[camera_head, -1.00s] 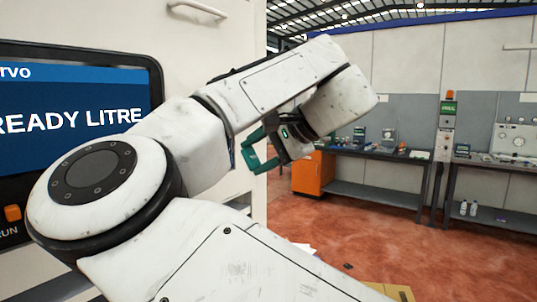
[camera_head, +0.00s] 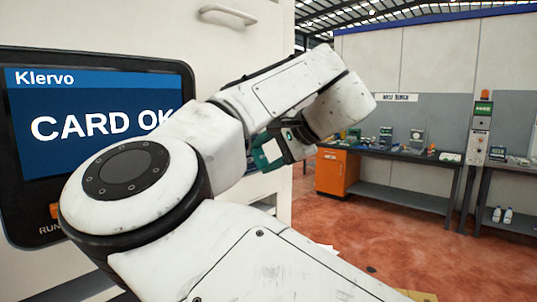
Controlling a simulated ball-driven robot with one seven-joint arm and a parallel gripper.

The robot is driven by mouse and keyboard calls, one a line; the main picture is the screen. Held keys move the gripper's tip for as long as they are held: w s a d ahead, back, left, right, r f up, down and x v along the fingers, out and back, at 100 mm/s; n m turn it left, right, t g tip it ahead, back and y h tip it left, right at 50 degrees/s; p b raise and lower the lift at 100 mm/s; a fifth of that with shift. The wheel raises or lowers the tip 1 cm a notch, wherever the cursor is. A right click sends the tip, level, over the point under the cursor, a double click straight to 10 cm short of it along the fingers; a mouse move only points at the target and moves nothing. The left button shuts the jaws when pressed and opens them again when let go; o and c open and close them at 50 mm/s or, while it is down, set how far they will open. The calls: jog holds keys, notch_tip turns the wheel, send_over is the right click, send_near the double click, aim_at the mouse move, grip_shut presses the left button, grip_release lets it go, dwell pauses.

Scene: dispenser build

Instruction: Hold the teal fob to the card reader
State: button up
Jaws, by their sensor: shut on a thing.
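My gripper (camera_head: 266,155) is at the left of my raised wrist, close to the right edge of the white machine front (camera_head: 282,60). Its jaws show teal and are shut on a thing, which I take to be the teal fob. I cannot tell the fob apart from the teal jaws. The machine's screen (camera_head: 60,95) reads "Klervo" and "CARD OK", its last letter partly covered by my arm. I cannot make out the card reader; my arm covers much of the machine front. Whether the fob touches anything is hidden.
My arm crosses the middle of the view. A grey bench (camera_head: 405,195) with small items and an orange cabinet (camera_head: 337,171) stands at the back right. A post with an orange lamp (camera_head: 484,96) is beside it.

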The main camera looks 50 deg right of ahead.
jog(key=s+b, duration=0.1)
jog(key=s, duration=0.9)
jog(key=shift+d, duration=0.15)
dwell(0.4)
dwell(0.5)
